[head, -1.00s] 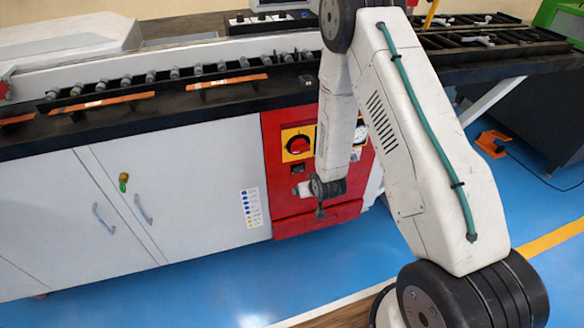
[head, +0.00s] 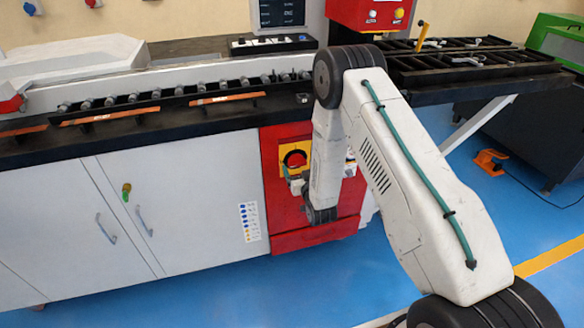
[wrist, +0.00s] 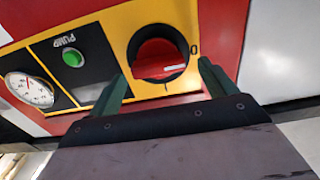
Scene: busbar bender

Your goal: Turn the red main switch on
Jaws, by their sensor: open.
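The red main switch (wrist: 160,58) is a round red knob in a dark ring on a yellow plate (wrist: 112,22). A white mark shows on the knob, and a "0" is printed on the plate to its right in the wrist view. The switch also shows in the head view (head: 294,158), on the red panel. My gripper (wrist: 162,70) is open, its two green fingers on either side of the knob's lower part in the picture. Whether they touch the knob cannot be told. In the head view the gripper is small and partly hidden by my arm.
A green PUMP button (wrist: 72,57) and a white gauge (wrist: 30,90) sit left of the switch in the wrist view. The red panel (head: 288,242) joins a white cabinet (head: 180,190). The black bench edge (head: 150,137) runs above. Blue floor is clear in front.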

